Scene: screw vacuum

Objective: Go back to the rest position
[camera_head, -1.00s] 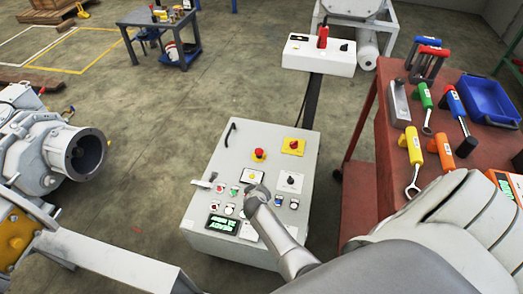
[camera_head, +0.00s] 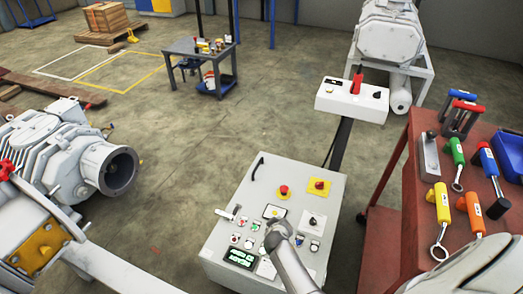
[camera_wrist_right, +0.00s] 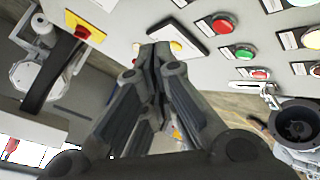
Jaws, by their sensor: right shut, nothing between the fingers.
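My right gripper (camera_head: 277,230) reaches over the control panel (camera_head: 232,190) from the lower right. It also shows in the right wrist view (camera_wrist_right: 154,50), where its fingertips are together with nothing between them. The tips overlap the square, yellow-marked plate (camera_wrist_right: 180,27) in that view. I cannot tell whether they touch the panel. In the head view this plate (camera_head: 273,211) is just above the fingertips. My left gripper is not in view.
A red tool table (camera_head: 395,215) with screwdrivers and wrenches stands close on the right. A grey pump (camera_head: 75,160) stands at the left. A white box (camera_head: 335,104) with a red switch is behind the panel. Open floor lies between pump and panel.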

